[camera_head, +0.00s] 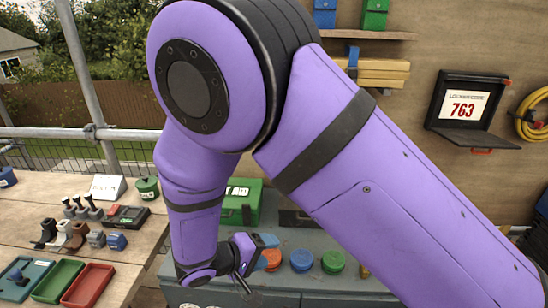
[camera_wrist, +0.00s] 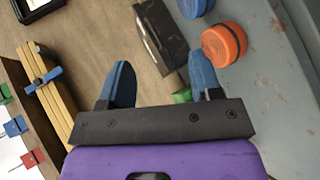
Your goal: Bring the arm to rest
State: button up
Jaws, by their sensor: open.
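My purple arm fills the middle of the head view, bent at the elbow, with its lower part hanging down over the grey workbench. My gripper (camera_wrist: 160,82) shows in the wrist view with its two blue fingers spread apart and nothing between them. In the head view my gripper (camera_head: 262,250) is small and partly hidden, near the round containers on the bench. The fingers point toward the wooden back wall.
On the grey bench (camera_head: 320,283) stand an orange container (camera_head: 272,260), a blue one (camera_head: 301,260), a green one (camera_head: 333,262) and a green first aid box (camera_head: 240,203). Trays (camera_head: 88,285) and small parts lie on the left planks. A black case (camera_head: 467,108) hangs on the wall.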

jog(key=d+r+m+g+y, duration=0.45)
jog(key=d+r+g, duration=0.25)
jog(key=d+r, duration=1.4)
jog(key=s+d+r+m+t+y, duration=0.1)
jog(key=s+d+r+t+y, duration=0.1)
jog(key=s+d+r, duration=0.4)
jog(key=s+d+r+t+y, duration=0.3)
jog(key=s+d+r+y, duration=0.1)
jog(key=s, duration=0.5)
jog(key=shift+s+d+r+m, duration=0.4)
jog(key=shift+d+r, duration=0.45)
jog(key=shift+r, duration=0.45)
